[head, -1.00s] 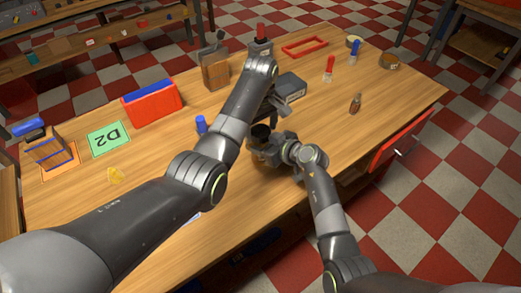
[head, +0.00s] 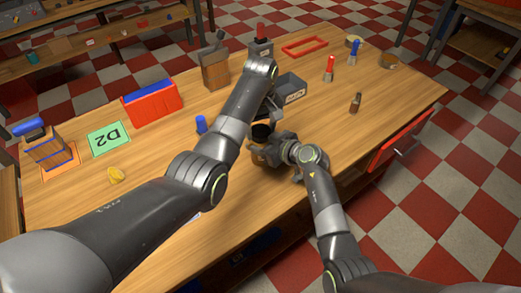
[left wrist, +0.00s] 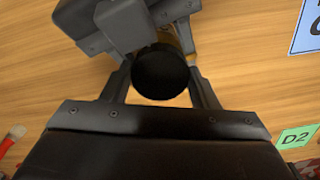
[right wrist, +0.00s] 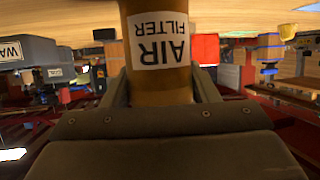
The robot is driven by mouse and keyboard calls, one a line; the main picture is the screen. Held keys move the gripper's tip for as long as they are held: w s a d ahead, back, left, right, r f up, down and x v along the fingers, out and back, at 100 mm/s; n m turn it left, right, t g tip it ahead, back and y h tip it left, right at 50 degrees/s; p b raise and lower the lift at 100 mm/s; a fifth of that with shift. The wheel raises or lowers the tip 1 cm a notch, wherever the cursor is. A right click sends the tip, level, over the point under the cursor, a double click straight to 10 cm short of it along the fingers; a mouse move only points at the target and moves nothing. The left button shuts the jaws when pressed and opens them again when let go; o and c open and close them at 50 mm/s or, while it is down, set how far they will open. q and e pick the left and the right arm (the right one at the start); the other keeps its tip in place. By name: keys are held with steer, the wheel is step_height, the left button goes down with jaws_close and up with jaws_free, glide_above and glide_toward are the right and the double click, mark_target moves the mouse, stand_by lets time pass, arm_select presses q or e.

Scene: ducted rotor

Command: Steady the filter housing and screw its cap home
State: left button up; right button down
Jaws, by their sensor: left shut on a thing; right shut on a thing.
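The filter housing (right wrist: 160,85) is a brown upright cylinder with an upside-down AIR FILTER label in the right wrist view. My right gripper (right wrist: 160,92) is shut around it, one finger on each side. The black round cap (left wrist: 161,72) sits between the fingers of my left gripper (left wrist: 161,85), which is shut on it. In the head view the cap (head: 261,132) is at the top of the housing (head: 258,158), near the table's front edge. The seam between cap and housing is hidden, so I cannot tell how far the cap is seated.
A dark grey box (head: 291,90) stands just behind the grippers. A blue-topped object (head: 201,124) is left of them, beside my left forearm. A small brown bottle (head: 356,103) stands to the right. A red drawer front (head: 402,140) juts out at the table's right front.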

arm_select(q)
steer(key=m, duration=0.3)
steer(key=shift+m, duration=0.3)
steer(key=o, duration=1.1)
steer(key=shift+r, duration=2.55)
steer(key=c, duration=0.3)
steer(key=shift+r+n, duration=1.2)
steer(key=shift+r, duration=0.25)
